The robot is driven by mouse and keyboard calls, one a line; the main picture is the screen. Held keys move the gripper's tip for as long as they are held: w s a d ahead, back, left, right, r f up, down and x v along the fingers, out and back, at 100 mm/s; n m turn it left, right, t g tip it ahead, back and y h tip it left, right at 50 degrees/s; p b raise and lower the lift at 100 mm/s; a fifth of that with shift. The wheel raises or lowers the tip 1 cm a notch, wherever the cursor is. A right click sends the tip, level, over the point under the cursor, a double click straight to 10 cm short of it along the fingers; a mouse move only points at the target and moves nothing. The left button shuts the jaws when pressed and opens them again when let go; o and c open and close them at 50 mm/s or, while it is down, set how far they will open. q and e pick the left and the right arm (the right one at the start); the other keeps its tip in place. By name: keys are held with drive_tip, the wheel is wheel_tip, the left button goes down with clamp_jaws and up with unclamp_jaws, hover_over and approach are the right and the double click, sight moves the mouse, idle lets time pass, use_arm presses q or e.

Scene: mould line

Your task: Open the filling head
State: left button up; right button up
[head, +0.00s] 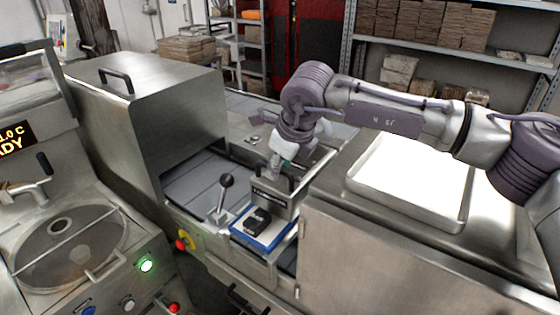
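A small metal box that looks like the filling head (276,207) stands over the conveyor line in the middle of the head view, with a dark label strip on its front and what looks like a dark handle on top. My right gripper (277,168) points down just above and behind its top, at the handle. The fingers are small and partly hidden, so I cannot tell whether they touch or hold the handle. Below its front lies a blue-edged tray (278,244) with a black mould (257,220) on it. My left gripper is not in view.
A lever with a black knob (226,181) stands left of the tray. A steel hood (120,110) covers the line at left; a steel cabinet with a white tray (410,180) is at right. A round-lidded machine (70,245) with a green-lit button is front left.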

clamp_jaws()
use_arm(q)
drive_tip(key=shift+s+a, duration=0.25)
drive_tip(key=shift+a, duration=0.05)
use_arm(e)
drive_tip(key=shift+r, duration=0.1)
